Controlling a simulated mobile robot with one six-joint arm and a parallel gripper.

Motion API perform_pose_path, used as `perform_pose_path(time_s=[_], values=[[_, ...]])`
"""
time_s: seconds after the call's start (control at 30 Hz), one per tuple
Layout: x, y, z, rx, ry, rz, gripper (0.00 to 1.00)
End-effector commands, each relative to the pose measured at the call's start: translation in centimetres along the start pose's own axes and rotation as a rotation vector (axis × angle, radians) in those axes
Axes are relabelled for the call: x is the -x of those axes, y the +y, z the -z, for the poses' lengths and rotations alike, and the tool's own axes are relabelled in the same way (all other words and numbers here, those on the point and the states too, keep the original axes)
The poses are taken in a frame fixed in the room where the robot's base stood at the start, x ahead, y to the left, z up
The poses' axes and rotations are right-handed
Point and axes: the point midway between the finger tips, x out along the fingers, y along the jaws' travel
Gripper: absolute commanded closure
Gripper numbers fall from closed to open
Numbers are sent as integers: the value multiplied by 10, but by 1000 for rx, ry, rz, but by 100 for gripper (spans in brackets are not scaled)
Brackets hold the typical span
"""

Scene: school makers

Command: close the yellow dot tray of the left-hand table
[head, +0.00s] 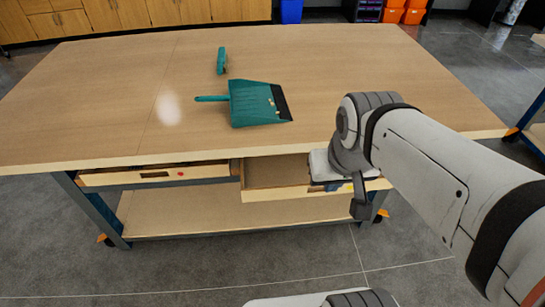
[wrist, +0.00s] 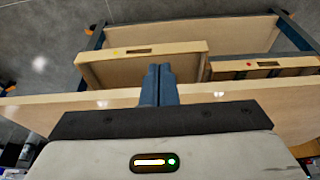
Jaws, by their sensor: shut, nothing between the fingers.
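The yellow dot tray (head: 262,185) is pulled out from under the front of the wooden table (head: 350,65), on the right side. Its interior shows, and its right part is hidden by my gripper. In the wrist view the yellow dot tray (wrist: 150,72) stands out past the table edge, with a slot and a small yellow dot on its front. My gripper (head: 361,205) is at the tray's right end. In the wrist view the fingers (wrist: 158,82) are shut together and empty, overlapping the tray. I cannot tell whether they touch it.
A red dot tray (head: 155,176) sits to the left, only slightly out; it also shows in the wrist view (wrist: 290,68). A teal dustpan (head: 255,103) and a small teal object (head: 221,61) lie on the tabletop. A lower shelf (head: 190,212) is bare.

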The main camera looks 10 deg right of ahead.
Motion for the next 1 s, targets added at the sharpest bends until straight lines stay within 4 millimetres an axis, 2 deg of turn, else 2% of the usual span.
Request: perform_pose_path(time_s=[0.07,0.17,0.27,0.4,0.6,0.8,1.0], values=[[-9,3,2,13,10,-10,100],[-36,10,11,71,54,-46,100],[-77,27,28,177,132,-113,100],[-142,55,59,397,264,-228,100],[-226,75,94,756,442,-355,100],[-308,73,112,1116,631,-433,100],[-387,50,106,1448,868,-451,100]])
